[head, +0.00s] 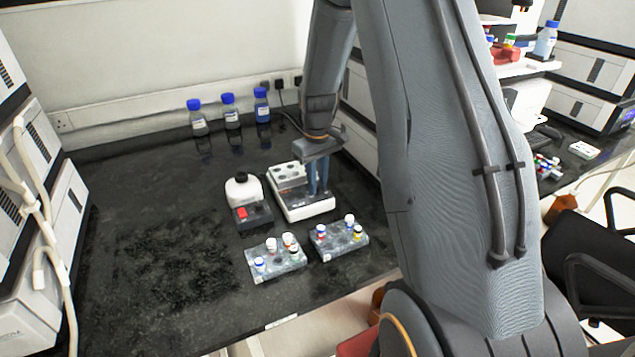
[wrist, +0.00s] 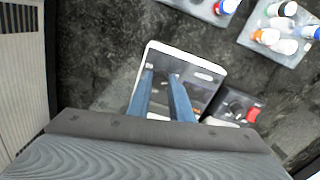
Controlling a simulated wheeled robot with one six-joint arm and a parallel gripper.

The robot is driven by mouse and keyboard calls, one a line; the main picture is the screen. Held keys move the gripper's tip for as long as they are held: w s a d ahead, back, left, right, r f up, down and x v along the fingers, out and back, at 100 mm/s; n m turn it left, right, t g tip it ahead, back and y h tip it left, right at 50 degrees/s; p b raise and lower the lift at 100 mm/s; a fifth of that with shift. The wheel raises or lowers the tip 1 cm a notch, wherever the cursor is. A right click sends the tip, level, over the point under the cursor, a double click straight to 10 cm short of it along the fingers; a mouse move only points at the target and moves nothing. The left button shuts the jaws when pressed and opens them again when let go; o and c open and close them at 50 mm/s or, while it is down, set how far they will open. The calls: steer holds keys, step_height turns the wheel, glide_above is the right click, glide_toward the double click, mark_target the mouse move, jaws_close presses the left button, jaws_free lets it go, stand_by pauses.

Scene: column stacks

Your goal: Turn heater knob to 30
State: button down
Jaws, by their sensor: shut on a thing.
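The heater is a white box (head: 306,212) with a pale block of round wells (head: 287,174) at its back. It stands on the dark bench, and its white rim (wrist: 196,57) shows in the wrist view. My gripper (head: 318,190) points down over the grey control face of the heater. In the wrist view its blue fingers (wrist: 160,82) are close together around the heater knob. The knob is mostly hidden between the fingertips, and its setting cannot be read.
Two grey racks (head: 277,262) (head: 340,245) with capped vials stand in front. Blue-capped bottles (head: 230,112) line the back wall.

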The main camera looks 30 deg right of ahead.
steer(key=m+p, duration=0.1)
steer(key=m, duration=0.4)
steer(key=shift+m, duration=0.4)
steer(key=m, duration=0.5)
steer(key=shift+w, duration=0.1)
stand_by(0.3)
steer(key=c, duration=1.6)
jaws_free()
steer(key=shift+r, duration=0.15)
step_height(320, 180, up, 8)
steer(key=shift+f+b, duration=0.2)
steer(key=shift+b, duration=0.4)
